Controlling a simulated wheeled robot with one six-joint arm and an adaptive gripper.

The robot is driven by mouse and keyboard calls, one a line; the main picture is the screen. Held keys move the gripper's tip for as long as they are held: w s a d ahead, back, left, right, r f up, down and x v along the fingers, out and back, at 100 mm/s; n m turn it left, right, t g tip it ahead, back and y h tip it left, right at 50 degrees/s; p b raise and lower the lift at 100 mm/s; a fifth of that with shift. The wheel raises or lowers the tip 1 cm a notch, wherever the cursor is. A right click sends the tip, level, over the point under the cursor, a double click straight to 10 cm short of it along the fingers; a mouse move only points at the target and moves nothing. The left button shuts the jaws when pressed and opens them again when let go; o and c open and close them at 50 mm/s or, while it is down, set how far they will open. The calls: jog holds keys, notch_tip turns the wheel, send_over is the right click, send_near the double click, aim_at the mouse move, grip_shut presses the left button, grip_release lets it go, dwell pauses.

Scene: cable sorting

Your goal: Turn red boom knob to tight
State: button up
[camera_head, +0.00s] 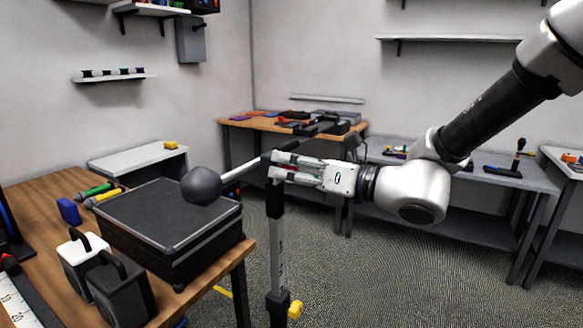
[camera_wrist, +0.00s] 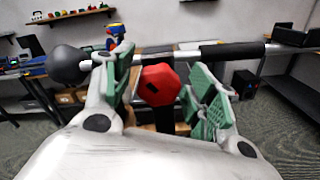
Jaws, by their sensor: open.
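The red boom knob (camera_wrist: 160,85) is a faceted red knob on the stand's clamp, and in the wrist view it shows between my gripper's fingers. My gripper (camera_wrist: 160,92) is open, with a green-padded finger on each side of the knob. Whether the pads touch it I cannot tell.
A wooden bench (camera_head: 240,122) and grey benches (camera_head: 480,177) line the back. The carpet (camera_head: 400,270) at front right is clear.

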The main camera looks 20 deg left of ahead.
jog(key=s+d, duration=0.1)
jog(key=d, duration=1.1)
